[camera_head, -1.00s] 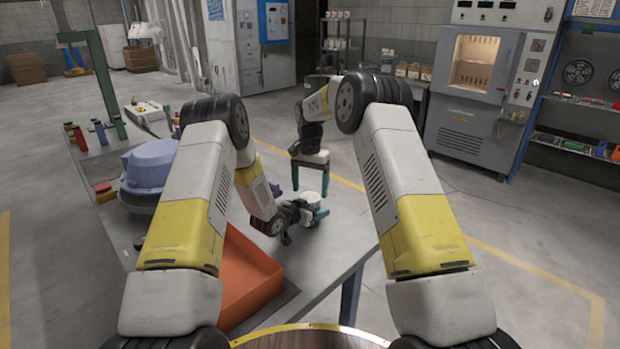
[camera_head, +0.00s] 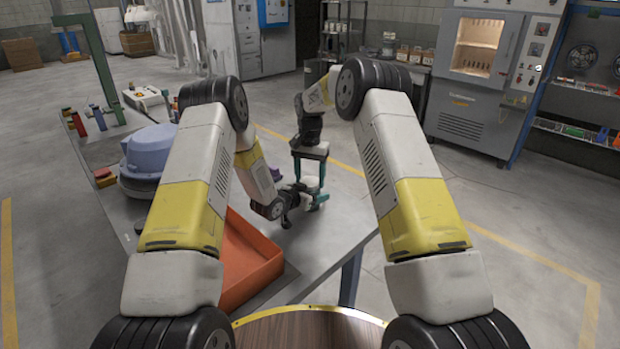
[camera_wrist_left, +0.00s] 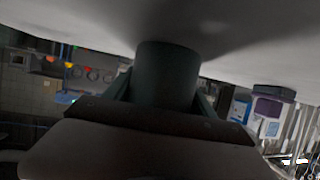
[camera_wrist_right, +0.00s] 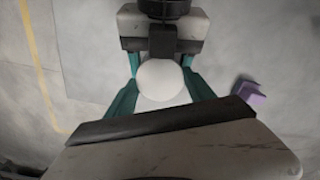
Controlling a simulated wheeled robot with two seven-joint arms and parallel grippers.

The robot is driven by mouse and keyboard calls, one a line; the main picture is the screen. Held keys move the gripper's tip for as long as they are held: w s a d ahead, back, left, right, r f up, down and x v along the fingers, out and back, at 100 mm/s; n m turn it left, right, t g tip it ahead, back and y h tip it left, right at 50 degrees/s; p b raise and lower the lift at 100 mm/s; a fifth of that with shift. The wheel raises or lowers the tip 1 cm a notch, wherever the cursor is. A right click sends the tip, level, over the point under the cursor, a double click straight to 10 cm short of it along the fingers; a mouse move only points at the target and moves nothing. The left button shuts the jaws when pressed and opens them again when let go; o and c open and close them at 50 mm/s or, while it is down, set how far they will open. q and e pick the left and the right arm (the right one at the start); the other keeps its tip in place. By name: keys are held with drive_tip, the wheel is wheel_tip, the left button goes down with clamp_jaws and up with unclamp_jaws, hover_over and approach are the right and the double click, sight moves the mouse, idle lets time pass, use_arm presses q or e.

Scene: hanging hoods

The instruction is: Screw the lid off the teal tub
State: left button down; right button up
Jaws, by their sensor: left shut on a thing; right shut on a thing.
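The teal tub stands on the grey table, its dark teal side showing in the left wrist view (camera_wrist_left: 167,75). My left gripper (camera_head: 300,198) is shut on the tub from the side, low over the table. The tub's round white lid (camera_wrist_right: 162,80) is seen from above in the right wrist view. My right gripper (camera_head: 310,182) points down from above and is shut on the lid, with a teal finger on each side of it. In the head view the grippers hide most of the tub and lid.
An orange tray (camera_head: 250,262) lies on the table near its front edge. A blue-lilac rounded casing (camera_head: 150,152) stands at the left. A small purple block (camera_wrist_right: 250,92) lies beside the tub. The table's right edge is close to the grippers.

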drive_tip(key=n, duration=0.3)
drive_tip(key=o, duration=1.5)
drive_tip(key=shift+o, duration=0.2)
drive_tip(key=shift+r, duration=0.15)
wheel_tip(320, 180, up, 4)
drive_tip(key=shift+r, duration=0.15)
drive_tip(key=shift+c, duration=0.4)
drive_tip(key=shift+r+m, duration=1.5)
drive_tip(key=shift+m, duration=0.2)
wheel_tip(320, 180, down, 8)
drive_tip(key=shift+r, duration=0.15)
